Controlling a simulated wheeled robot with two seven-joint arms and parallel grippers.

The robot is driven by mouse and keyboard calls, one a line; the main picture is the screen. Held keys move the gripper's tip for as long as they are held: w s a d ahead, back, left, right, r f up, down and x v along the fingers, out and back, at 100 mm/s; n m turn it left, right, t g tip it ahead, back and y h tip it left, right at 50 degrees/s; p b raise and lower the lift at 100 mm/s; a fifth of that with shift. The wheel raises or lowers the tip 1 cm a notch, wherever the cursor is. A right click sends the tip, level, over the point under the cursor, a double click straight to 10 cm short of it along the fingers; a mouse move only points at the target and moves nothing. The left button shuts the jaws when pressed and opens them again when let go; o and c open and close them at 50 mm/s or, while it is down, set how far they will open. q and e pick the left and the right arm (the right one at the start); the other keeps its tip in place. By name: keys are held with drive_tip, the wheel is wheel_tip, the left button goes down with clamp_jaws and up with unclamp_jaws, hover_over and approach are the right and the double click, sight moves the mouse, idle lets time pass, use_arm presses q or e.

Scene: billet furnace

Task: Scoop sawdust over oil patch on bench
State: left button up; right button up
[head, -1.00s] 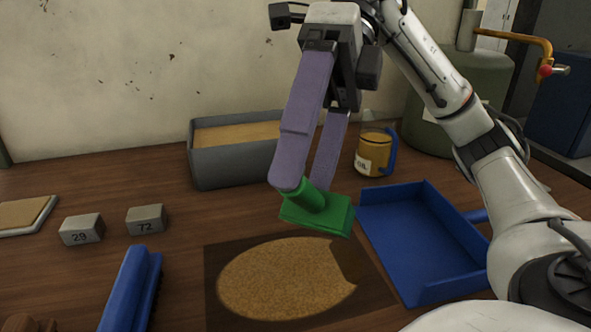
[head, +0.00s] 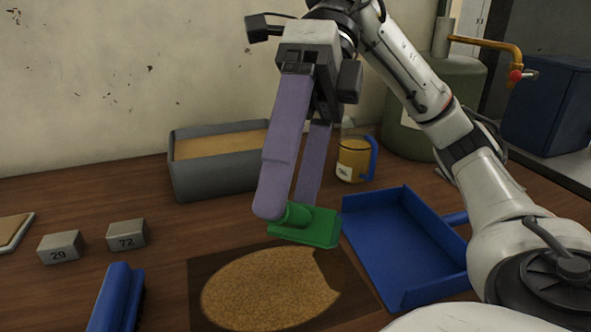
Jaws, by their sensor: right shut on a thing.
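My right gripper (head: 288,212) is shut on a green scoop (head: 312,229) by its handle. It holds the scoop just beyond the far edge of a dark rectangular patch (head: 205,268) on the bench. A rounded layer of sawdust (head: 268,288) covers most of that patch, with a dark notch at its right side. The scoop looks empty from here, though its inside is hard to see. A grey bin (head: 215,180) filled with sawdust (head: 220,142) stands behind, to the left of the gripper. My left gripper is not in view.
A blue dustpan (head: 405,250) lies right of the patch, and a blue brush (head: 117,298) lies to its left. An oil jug (head: 354,160) stands behind the dustpan. Blocks marked 29 (head: 60,247) and 72 (head: 127,235) sit at left. Bare bench lies between bin and patch.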

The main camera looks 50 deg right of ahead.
drive_tip(key=shift+s+a+f+h+p, duration=0.1)
drive_tip(key=shift+s+a+h+p, duration=0.1)
drive_tip(key=shift+a+h+p, duration=0.15)
drive_tip(key=shift+a+f+t+p, duration=0.25)
drive_tip(key=shift+a+t+p, duration=0.05)
drive_tip(key=shift+p, duration=0.05)
